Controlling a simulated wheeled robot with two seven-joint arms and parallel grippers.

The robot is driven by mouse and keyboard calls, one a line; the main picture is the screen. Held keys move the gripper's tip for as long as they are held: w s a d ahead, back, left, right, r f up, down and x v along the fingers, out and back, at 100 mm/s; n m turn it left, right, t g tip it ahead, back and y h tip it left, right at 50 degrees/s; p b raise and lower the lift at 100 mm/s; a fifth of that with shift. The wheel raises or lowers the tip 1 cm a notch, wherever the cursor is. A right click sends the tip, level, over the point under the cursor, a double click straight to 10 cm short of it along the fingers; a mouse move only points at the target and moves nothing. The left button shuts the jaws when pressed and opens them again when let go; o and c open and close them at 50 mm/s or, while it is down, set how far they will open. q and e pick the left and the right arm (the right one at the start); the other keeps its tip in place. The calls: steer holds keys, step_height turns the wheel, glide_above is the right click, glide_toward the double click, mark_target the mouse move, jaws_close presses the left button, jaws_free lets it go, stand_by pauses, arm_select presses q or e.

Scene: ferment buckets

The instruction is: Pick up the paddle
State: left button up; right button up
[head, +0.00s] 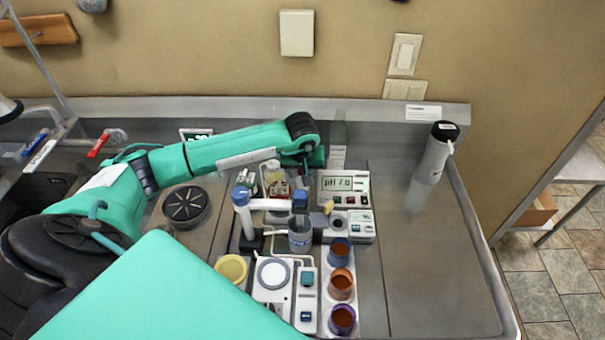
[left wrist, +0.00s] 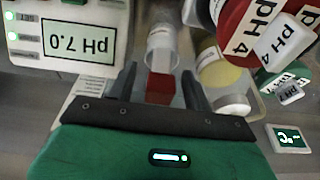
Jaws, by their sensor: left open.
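No paddle can be told for certain in either view. My left gripper (head: 311,160) hangs over the instruments at the back middle in the head view, its fingertips hidden there. In the left wrist view my left gripper (left wrist: 160,90) is open, with a dark finger on each side. A small red block (left wrist: 160,88) shows between the fingers; I cannot tell whether they touch it. A clear vial (left wrist: 162,45) with a white label lies beyond it. A grey beaker (head: 300,238) stands below a white stirrer arm (head: 268,204) with a blue end. My right gripper is not in view.
Several brown-filled cups (head: 341,285) line the front.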

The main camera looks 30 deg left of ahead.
arm_select(q)
steer(key=c, duration=1.1)
steer(key=shift+o, duration=0.2)
